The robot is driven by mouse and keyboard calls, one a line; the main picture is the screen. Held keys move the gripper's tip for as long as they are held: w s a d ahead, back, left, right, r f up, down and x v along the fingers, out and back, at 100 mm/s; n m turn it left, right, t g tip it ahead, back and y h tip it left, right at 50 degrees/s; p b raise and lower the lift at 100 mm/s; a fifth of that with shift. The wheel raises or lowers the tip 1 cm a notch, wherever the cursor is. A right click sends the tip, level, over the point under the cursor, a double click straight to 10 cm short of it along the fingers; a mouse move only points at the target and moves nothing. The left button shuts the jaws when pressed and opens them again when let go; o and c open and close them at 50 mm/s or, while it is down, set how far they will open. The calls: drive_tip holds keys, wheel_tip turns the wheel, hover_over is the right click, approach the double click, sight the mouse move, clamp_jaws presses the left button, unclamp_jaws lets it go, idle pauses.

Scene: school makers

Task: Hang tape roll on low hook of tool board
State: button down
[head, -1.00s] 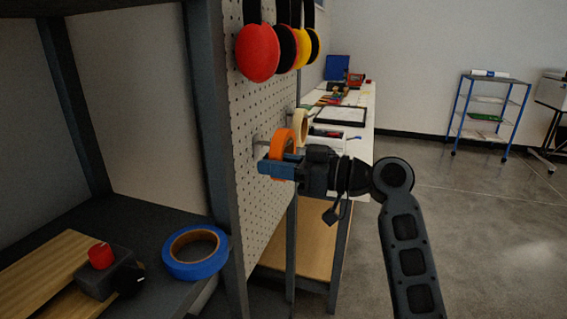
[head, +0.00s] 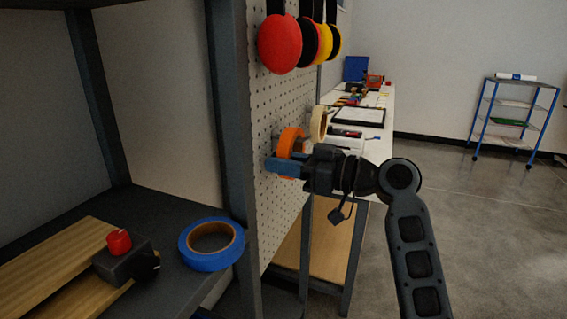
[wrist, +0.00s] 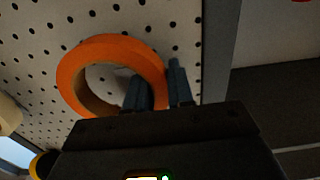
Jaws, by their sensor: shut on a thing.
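An orange tape roll (head: 289,142) is at the white pegboard tool board (head: 270,210), below the hanging ear-muff shapes. My gripper (head: 272,165) is shut on the lower part of the roll in the head view. In the wrist view my gripper (wrist: 158,82) has one finger inside the ring of the orange roll (wrist: 75,75) and the other outside it. The roll stands close to the board face. A small peg end shows just left of the roll in the head view; I cannot tell whether the roll is around it.
A cream tape roll (head: 318,123) is on the board just beyond. Red, black and yellow round pieces (head: 279,44) hang above. A blue tape roll (head: 211,262) lies on the dark shelf at left. A white worktable (head: 375,135) stands behind; open floor lies right.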

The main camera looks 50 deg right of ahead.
drive_tip(key=c, duration=0.9)
unclamp_jaws()
drive_tip(key=shift+s, duration=0.1)
drive_tip(key=b+v, duration=0.1)
drive_tip(key=v, duration=0.6)
drive_tip(key=shift+s, duration=0.3)
drive_tip(key=shift+d, duration=0.1)
